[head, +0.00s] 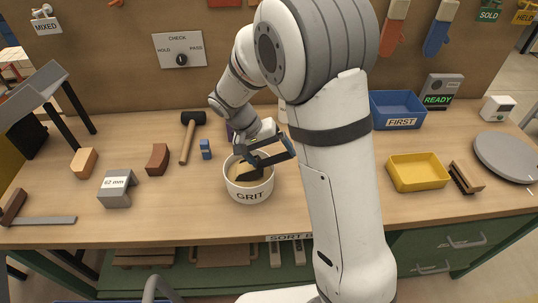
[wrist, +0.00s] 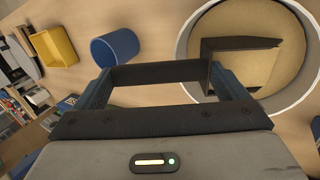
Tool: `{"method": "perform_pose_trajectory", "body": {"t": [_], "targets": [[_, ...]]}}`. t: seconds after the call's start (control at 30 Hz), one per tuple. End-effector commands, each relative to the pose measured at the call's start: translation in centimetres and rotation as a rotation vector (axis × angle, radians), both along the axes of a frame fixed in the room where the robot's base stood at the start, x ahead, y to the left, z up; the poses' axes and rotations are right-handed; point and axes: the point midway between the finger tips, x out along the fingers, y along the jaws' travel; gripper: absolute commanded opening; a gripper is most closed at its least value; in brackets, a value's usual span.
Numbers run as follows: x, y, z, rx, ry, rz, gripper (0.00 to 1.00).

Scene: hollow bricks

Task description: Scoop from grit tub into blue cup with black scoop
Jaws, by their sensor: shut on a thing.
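The white grit tub (head: 248,190), labelled GRIT, stands on the bench with pale tan grit inside. In the wrist view the tub's rim (wrist: 186,48) is at the right. My gripper (head: 266,152) is just above the tub, shut on the black scoop (head: 250,173). The wrist view shows my gripper (wrist: 160,76) with the scoop's dark handle between its fingers. The scoop (wrist: 240,43) is inside the tub, against the grit; how much it holds is unclear. The blue cup (wrist: 115,47) stands apart from the tub in the wrist view. In the head view my arm seems to hide it.
A blue FIRST bin (head: 398,110), a yellow tray (head: 417,173) and a brush (head: 466,178) are at the right. A hammer (head: 189,135), a small blue object (head: 205,149) and several blocks lie left of the tub. The front bench strip is mostly clear.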

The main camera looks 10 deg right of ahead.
Motion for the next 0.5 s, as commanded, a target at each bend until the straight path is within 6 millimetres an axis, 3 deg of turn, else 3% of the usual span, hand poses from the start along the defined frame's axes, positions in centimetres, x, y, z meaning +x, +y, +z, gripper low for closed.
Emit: {"method": "perform_pose_trajectory", "body": {"t": [0.5], "targets": [[0.0, -0.2, 3.6, 0.027, -0.006, 0.001, 0.6]]}}
